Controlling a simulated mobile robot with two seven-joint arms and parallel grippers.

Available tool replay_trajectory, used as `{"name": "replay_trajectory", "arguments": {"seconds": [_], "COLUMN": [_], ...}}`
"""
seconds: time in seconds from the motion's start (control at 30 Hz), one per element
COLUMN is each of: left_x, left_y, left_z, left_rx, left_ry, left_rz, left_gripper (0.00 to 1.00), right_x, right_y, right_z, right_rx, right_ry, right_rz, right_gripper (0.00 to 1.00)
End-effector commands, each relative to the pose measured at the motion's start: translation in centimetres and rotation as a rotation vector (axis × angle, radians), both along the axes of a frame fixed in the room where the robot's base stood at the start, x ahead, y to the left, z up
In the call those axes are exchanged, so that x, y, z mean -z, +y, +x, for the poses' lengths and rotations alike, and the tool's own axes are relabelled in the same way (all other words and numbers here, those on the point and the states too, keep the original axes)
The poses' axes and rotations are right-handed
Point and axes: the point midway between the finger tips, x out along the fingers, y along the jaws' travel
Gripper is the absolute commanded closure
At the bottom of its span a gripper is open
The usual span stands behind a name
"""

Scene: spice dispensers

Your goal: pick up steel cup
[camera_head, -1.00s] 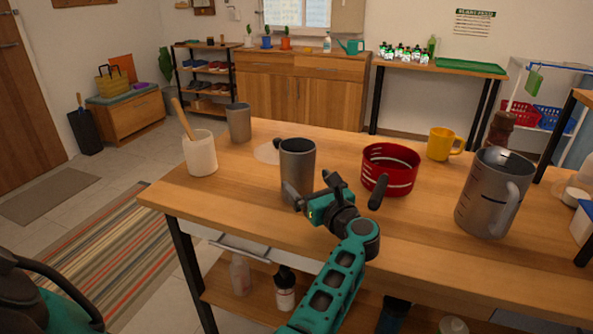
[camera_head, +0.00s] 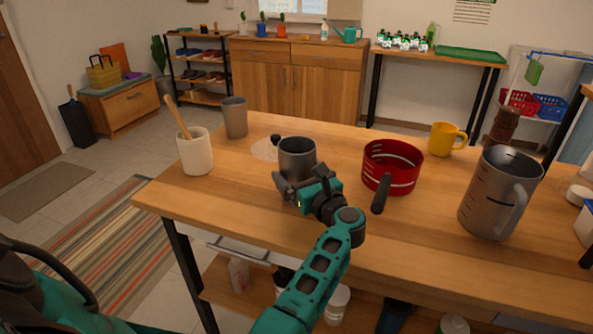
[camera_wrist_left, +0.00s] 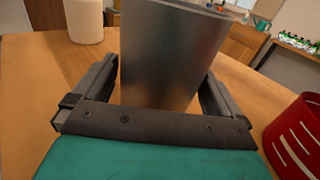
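A plain grey steel cup (camera_head: 297,157) stands upright near the middle of the wooden table. My left gripper (camera_head: 300,187) is at its near side, low, and hides its lower part. In the left wrist view the steel cup (camera_wrist_left: 165,55) fills the space between the two fingers of the left gripper (camera_wrist_left: 161,75). The fingers are spread, one along each side of the cup; whether they touch it I cannot tell. A second grey steel cup (camera_head: 234,117) stands farther back and left. My right gripper is not in view.
A cream crock (camera_head: 195,155) with a wooden utensil stands left. The table front (camera_head: 215,215) is clear.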

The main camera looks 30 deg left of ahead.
Motion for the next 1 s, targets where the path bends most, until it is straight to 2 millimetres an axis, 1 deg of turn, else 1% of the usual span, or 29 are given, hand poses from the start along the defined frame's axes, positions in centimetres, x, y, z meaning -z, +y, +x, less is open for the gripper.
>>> {"name": "replay_trajectory", "arguments": {"seconds": [0.03,0.07,0.5,0.73,0.83,0.97,1.0], "left_x": [0.0,0.0,0.0,-0.2,-0.6,-1.8,-2.4], "left_y": [0.0,0.0,0.0,0.0,0.0,-0.1,-0.1], "left_z": [0.0,0.0,0.0,0.0,0.0,0.1,0.1], "left_rx": [0.0,0.0,0.0,0.0,0.0,0.0,0.0], "left_ry": [0.0,0.0,0.0,-0.002,-0.003,-0.005,-0.006], "left_rz": [0.0,0.0,0.0,0.001,0.001,-0.001,-0.001], "left_gripper": [0.06,0.09,0.5,0.5,0.5,0.5,0.5], "right_x": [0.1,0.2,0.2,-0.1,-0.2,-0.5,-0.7], "right_y": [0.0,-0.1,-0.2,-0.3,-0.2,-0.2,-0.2], "right_z": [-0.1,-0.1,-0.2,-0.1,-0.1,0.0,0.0], "right_rx": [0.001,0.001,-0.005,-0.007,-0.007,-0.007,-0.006], "right_ry": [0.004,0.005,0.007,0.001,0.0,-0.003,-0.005], "right_rz": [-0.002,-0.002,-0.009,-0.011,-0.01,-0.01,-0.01], "right_gripper": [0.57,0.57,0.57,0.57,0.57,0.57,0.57]}}
